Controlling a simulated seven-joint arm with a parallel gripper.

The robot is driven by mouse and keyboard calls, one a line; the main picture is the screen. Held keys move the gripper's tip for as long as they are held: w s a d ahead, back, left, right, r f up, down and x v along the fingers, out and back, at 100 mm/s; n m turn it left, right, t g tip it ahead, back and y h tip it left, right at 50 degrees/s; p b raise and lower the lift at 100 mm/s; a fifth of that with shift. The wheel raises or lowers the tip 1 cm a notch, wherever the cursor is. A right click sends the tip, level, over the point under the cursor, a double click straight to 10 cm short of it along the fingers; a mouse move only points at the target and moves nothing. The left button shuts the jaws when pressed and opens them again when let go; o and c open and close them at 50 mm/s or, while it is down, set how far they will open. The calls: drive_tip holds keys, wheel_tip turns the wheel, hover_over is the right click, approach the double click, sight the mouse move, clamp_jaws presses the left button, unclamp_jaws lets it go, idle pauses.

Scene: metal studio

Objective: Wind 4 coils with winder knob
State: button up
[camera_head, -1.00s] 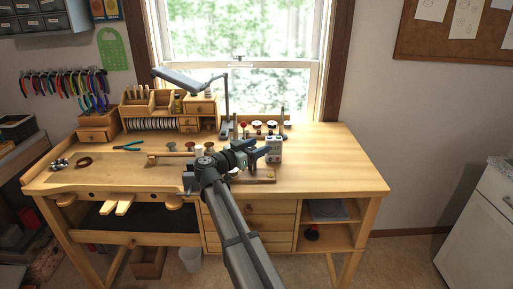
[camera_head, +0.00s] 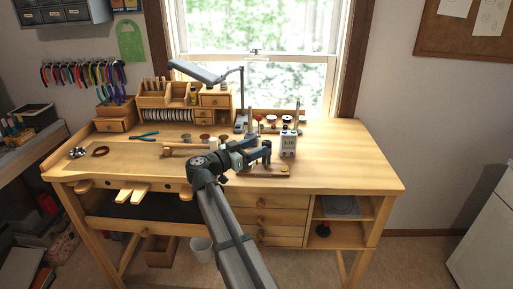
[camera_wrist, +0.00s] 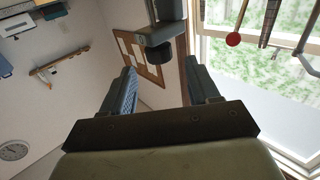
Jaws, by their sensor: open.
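The coil itself is not discernible, and my arm and gripper hide part of the winder.
The wooden bench (camera_head: 345,165) is clear at the right. A desk lamp (camera_head: 205,75) and a wooden organizer (camera_head: 165,100) stand at the back. Small spools (camera_head: 205,138) and pliers (camera_head: 144,135) lie to the left. A cork board (camera_wrist: 133,60) shows in the wrist view.

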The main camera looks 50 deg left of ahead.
wheel_tip(320, 180, up, 7)
drive_tip(key=s, duration=0.2)
approach(266, 142)
drive_tip(key=w, duration=0.2)
drive_tip(key=shift+w+d+f, duration=0.1)
drive_tip(key=shift+w, duration=0.3)
drive_tip(key=w, duration=0.6)
drive_tip(key=shift+d+f, duration=0.15)
drive_tip(key=shift+f, duration=0.05)
drive_tip(key=shift+w, duration=0.75)
drive_tip(key=shift+c, duration=0.2)
